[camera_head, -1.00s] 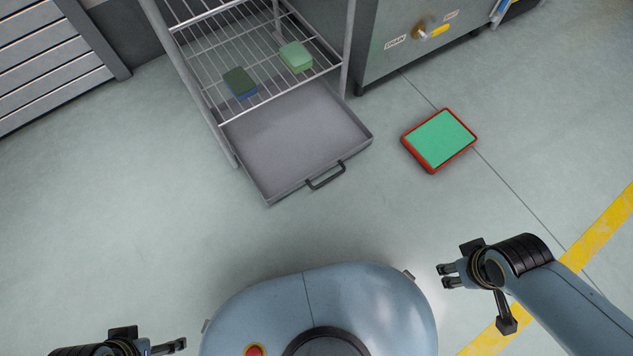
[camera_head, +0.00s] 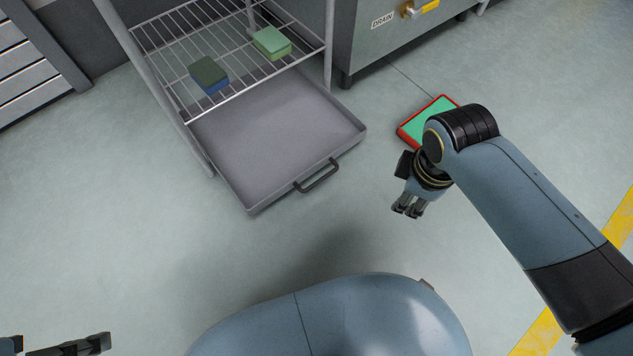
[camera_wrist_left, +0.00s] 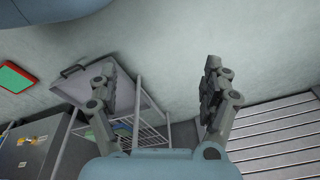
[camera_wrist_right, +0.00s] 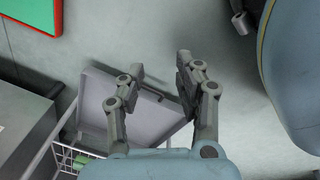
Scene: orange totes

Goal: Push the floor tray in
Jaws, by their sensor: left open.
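The grey floor tray (camera_head: 275,140) sticks out from under a wire shelf rack, its black handle (camera_head: 318,177) on the front edge. My right gripper (camera_head: 407,208) is to the right of the handle, above the floor and apart from the tray. In the right wrist view its fingers (camera_wrist_right: 160,68) are parted and empty, with the tray (camera_wrist_right: 95,100) beyond them. My left gripper (camera_head: 100,342) is at the bottom left corner, partly cut off. In the left wrist view its fingers (camera_wrist_left: 158,80) are wide apart and empty; the tray (camera_wrist_left: 125,85) shows behind one finger.
The wire rack (camera_head: 205,122) holds a green-blue sponge (camera_head: 209,75) and a light green sponge (camera_head: 271,43). A red-rimmed green mat (camera_head: 415,127) lies on the floor, partly behind my right arm. A grey cabinet marked DRAIN (camera_head: 365,40) stands right of the rack. Floor before the tray is clear.

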